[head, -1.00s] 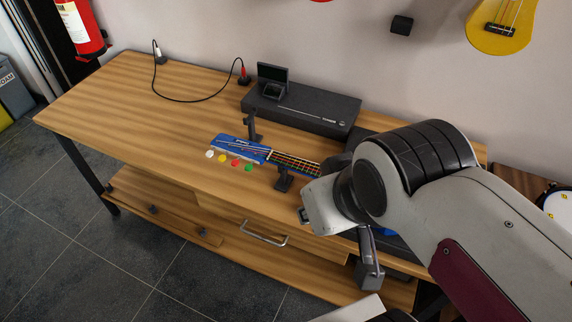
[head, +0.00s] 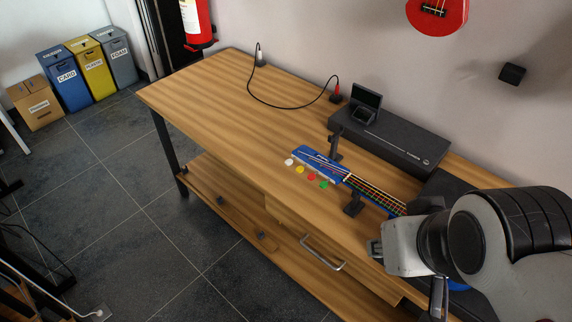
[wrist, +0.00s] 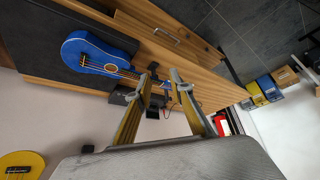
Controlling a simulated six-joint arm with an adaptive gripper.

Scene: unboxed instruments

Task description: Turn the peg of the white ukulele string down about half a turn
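The blue ukulele headstock (head: 324,166) lies over the table with its strings up and the neck running right towards my arm. Along its front edge are a white peg (head: 289,162), a yellow peg (head: 299,169), a red peg (head: 311,177) and a green peg (head: 323,184). The blue ukulele body (wrist: 92,52) shows in the wrist view, at upper left. My gripper (wrist: 164,78) is open, its two fingers apart with nothing held between them. It is clear of the white peg, which I cannot make out in the wrist view. My arm hides part of the ukulele in the head view.
Black neck supports (head: 354,204) stand by the ukulele. Behind it is a long black case (head: 392,139) with a small open box on top. A black cable (head: 290,107) curves over the back of the table. The table's left part (head: 215,100) is clear.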

